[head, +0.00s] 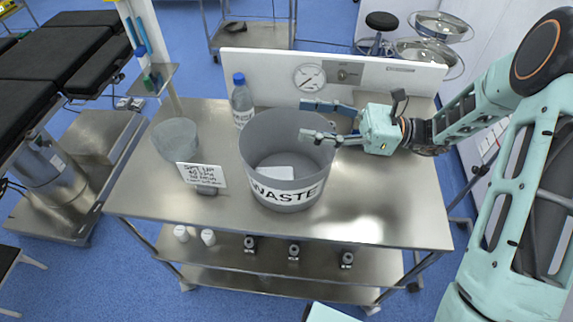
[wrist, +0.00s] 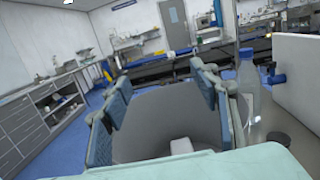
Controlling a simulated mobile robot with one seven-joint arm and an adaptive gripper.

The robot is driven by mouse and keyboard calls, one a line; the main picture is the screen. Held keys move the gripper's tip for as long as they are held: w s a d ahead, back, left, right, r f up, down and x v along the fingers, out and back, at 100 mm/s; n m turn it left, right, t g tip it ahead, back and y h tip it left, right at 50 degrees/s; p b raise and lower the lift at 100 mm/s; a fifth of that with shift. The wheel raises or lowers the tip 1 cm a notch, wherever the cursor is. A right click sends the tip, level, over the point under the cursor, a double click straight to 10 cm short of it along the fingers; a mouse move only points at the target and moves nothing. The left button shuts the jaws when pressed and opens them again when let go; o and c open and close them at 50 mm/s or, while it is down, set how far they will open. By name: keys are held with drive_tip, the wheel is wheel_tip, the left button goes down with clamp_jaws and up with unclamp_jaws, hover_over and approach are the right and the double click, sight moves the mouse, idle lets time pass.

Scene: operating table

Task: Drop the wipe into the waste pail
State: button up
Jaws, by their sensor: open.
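The grey waste pail (head: 251,150), labelled WASTE, stands upright on the steel cart. A flat white wipe (head: 275,172) lies inside it, low down near the bottom. My gripper (head: 317,120) is above the pail's right rear rim, fingers pointing left over the opening. Its jaws are apart with nothing between them. In the wrist view the pail's grey inside (wrist: 165,115) shows between and below the open fingers. A bit of the white wipe (wrist: 181,146) shows there too, clear of the fingers.
A clear bottle with a blue cap (head: 241,100) stands behind the pail. A translucent bowl (head: 174,140) and a handwritten card (head: 202,175) are to the left. A white panel with a gauge (head: 310,77) edges the cart's back. The cart top (head: 390,195) is bare at right.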

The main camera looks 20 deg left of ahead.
drive_tip(key=v, duration=1)
drive_tip(key=shift+w+d, duration=0.15)
drive_tip(key=shift+d, duration=0.25)
